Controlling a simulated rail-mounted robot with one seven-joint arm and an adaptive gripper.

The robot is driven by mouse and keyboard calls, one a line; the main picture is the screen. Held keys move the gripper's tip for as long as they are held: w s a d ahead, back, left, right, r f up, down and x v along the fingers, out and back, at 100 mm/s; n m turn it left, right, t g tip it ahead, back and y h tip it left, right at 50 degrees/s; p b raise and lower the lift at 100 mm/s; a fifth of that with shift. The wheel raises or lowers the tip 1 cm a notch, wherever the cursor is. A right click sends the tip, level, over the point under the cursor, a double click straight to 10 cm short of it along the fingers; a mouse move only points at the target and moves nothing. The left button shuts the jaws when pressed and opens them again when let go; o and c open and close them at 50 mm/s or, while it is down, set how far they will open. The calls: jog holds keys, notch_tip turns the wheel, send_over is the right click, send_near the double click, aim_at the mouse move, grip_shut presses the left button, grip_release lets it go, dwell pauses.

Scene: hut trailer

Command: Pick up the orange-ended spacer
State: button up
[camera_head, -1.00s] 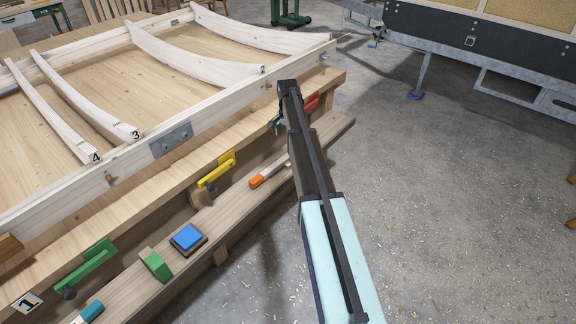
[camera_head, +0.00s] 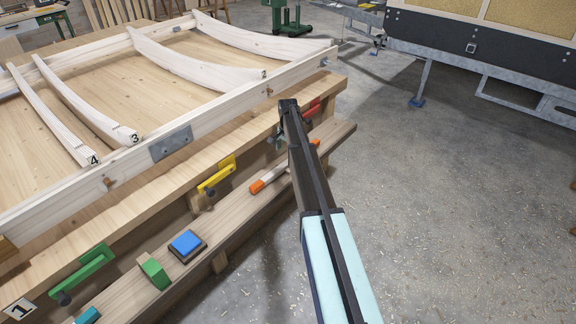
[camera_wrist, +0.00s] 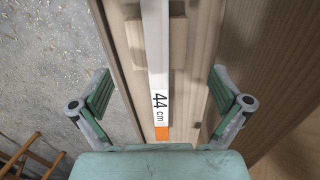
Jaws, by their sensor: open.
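The orange-ended spacer (camera_head: 270,180) is a pale bar lying on the narrow front ledge of the bench. An orange end shows at its left, and another orange patch shows at the right beyond my arm, which hides the middle. In the wrist view the spacer (camera_wrist: 158,60) runs upright through the centre, with a "44 cm" label and an orange end near the bottom. My gripper (camera_wrist: 161,92) is open, with one finger on each side of the spacer and clear gaps to both. No contact shows. In the head view my arm mostly hides the gripper.
The ledge (camera_head: 222,222) also holds a blue-topped block (camera_head: 187,243), a green block (camera_head: 154,272) and a teal piece (camera_head: 88,315). Yellow (camera_head: 217,176), green (camera_head: 82,270) and red (camera_head: 312,108) clamps sit along the bench edge above. Open floor lies to the right.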

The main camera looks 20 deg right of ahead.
jog(key=shift+s+f, duration=0.2)
jog(key=shift+f, duration=2.6)
jog(key=c, duration=1.6)
jog(key=shift+c, duration=0.2)
notch_tip(320, 180, up, 20)
